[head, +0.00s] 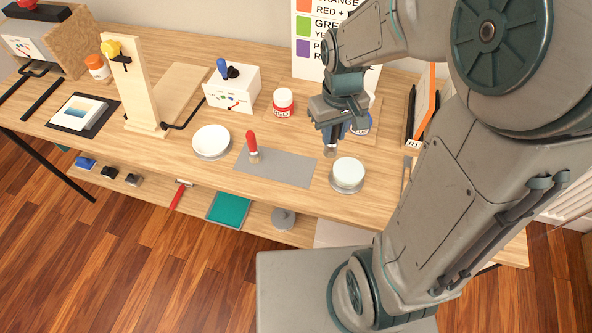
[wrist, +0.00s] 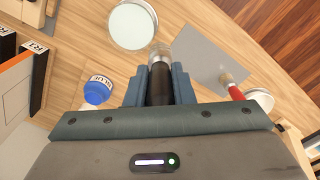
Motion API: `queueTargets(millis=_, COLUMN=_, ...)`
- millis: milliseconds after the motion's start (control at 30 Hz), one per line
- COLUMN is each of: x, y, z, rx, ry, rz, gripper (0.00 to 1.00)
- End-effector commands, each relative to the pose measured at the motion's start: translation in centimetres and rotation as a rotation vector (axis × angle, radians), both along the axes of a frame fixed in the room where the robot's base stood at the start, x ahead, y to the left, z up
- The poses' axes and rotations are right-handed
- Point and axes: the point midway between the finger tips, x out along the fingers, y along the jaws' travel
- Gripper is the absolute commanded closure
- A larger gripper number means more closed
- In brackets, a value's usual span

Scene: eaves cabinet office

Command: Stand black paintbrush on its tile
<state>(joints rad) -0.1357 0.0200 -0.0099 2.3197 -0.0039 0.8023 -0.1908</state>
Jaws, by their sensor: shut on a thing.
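My gripper (head: 331,128) is shut on the black paintbrush, whose dark handle (wrist: 160,82) shows between the fingers in the wrist view. Its pale lower end (head: 329,151) points down over the bench, right of the grey tile (head: 292,171). I cannot tell whether it touches the bench. The tile also shows in the wrist view (wrist: 205,62). A red paintbrush (head: 252,146) stands upright near the tile's left end; the rest of the tile is bare. Most of the black handle is hidden by my gripper in the head view.
A round pale-topped tin (head: 347,173) stands close to the right of the tile, and a white dish (head: 211,141) to its left. A red-labelled jar (head: 283,104) stands behind. A blue jar (wrist: 97,91) is near my gripper. Black-edged upright items (head: 422,105) stand at the right.

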Motion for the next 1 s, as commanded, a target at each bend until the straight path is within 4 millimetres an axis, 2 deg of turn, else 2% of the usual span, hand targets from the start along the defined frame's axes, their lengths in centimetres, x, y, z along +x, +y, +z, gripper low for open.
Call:
queueTargets(millis=33, x=-1.5, y=0.2, z=-0.3, rx=0.001, ry=-0.003, rz=0.031, gripper=1.0)
queueTargets(millis=100, x=-3.0, y=0.3, z=-0.4, rx=0.002, ry=-0.002, rz=0.064, gripper=1.0)
queueTargets(millis=200, x=-4.6, y=0.4, z=-0.5, rx=0.003, ry=-0.002, rz=0.097, gripper=1.0)
queueTargets(millis=367, x=-5.3, y=0.7, z=-0.9, rx=0.003, ry=0.001, rz=0.119, gripper=1.0)
queueTargets(millis=1000, x=1.8, y=6.6, z=-6.4, rx=0.002, ry=0.003, rz=0.12, gripper=1.0)
